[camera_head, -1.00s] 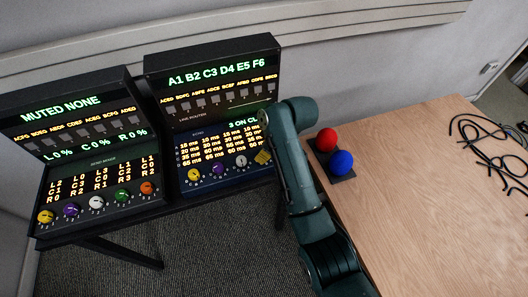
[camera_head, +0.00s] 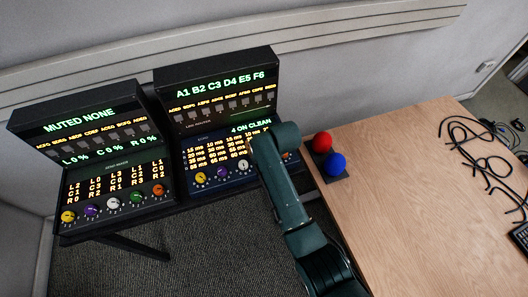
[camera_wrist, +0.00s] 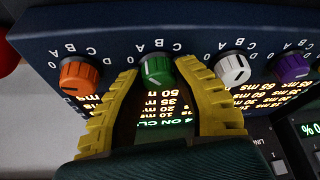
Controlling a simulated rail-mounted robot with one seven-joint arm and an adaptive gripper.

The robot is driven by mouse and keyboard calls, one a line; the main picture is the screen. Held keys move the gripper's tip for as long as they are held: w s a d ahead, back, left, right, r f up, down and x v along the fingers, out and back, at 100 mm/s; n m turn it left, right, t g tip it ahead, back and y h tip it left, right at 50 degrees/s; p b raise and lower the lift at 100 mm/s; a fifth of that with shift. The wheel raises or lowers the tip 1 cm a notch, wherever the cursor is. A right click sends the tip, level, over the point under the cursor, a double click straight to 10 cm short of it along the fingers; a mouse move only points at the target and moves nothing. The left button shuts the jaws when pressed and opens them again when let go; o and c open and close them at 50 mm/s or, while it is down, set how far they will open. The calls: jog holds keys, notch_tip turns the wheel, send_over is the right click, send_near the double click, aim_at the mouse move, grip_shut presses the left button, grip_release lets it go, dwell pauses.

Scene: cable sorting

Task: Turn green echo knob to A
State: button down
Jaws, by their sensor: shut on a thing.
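The echo panel (camera_head: 225,183) is the dark blue lower face of the right console. In the wrist view the green echo knob (camera_wrist: 157,67) sits between the two yellow ridged fingers of my gripper (camera_wrist: 156,78), which is shut on it. The knob has a pale pointer mark; letters A to D and a 0 curve around it. I cannot tell exactly which letter the pointer faces. In the head view my arm hides the green knob and my gripper.
An orange knob (camera_wrist: 80,74) stands left of the fingers in the wrist view; white (camera_wrist: 232,69) and purple (camera_wrist: 291,66) knobs stand right.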

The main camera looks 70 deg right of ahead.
jog(key=shift+a+f+m+g+p, duration=0.15)
jog(key=shift+m+g+p, duration=0.15)
jog(key=shift+m+p, duration=0.25)
jog(key=shift+f+m, duration=0.15)
jog(key=shift+m, duration=0.1)
jog(key=c, duration=0.8)
grip_release()
jog(key=shift+o, duration=0.2)
jog(key=shift+r, duration=0.2)
jog(key=v, duration=1.2)
